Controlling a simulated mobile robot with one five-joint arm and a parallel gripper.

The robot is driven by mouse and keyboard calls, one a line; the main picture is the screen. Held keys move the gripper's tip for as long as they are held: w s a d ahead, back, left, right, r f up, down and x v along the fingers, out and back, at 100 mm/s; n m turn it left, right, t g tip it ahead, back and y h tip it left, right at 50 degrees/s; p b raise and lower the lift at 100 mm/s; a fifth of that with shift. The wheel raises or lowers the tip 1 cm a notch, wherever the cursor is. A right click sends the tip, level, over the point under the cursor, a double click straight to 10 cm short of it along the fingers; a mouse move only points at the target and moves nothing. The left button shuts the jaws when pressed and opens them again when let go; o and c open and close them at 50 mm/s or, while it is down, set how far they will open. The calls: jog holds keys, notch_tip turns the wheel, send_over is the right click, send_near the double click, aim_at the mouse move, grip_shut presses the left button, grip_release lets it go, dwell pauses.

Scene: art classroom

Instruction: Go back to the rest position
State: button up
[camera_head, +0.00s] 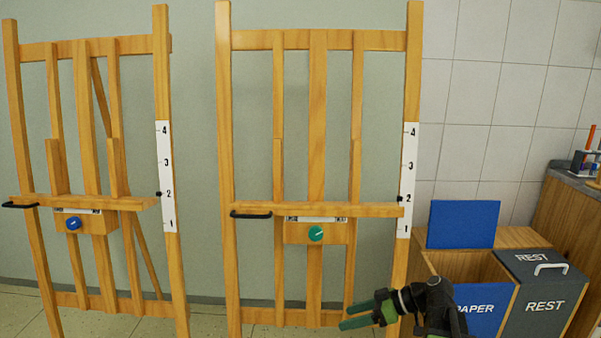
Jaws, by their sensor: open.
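My gripper (352,317) is at the lower middle right, in front of the right leg of the nearer easel (317,110). Its green fingers are apart and point left, with nothing between them. My black arm comes in from the bottom edge to the right of it. The nearer easel has a wooden ledge with a black handle (251,215), a green knob (316,233) and a numbered scale (407,180). The gripper is below the ledge; I cannot tell if it touches the easel.
A second easel (86,120) with a blue knob (73,223) stands at the left. At the right are a bin marked PAPER with a raised blue lid (464,224), and a bin with a closed grey lid (540,268) marked REST. A counter (577,183) is behind them.

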jog(key=s+a+f+m+g+h+p, duration=0.1)
jog(key=s+a+f+m+g+h, duration=0.2)
jog(key=s+a+f+h, duration=0.5)
jog(key=w+d+f+m+h, duration=0.1)
jog(key=d+m+h, duration=0.2)
jog(key=d+m, duration=0.5)
notch_tip(320, 180, up, 38)
jog(key=p, duration=3.8)
jog(key=shift+w+d+f, duration=0.15)
jog(key=shift+w+d, duration=0.1)
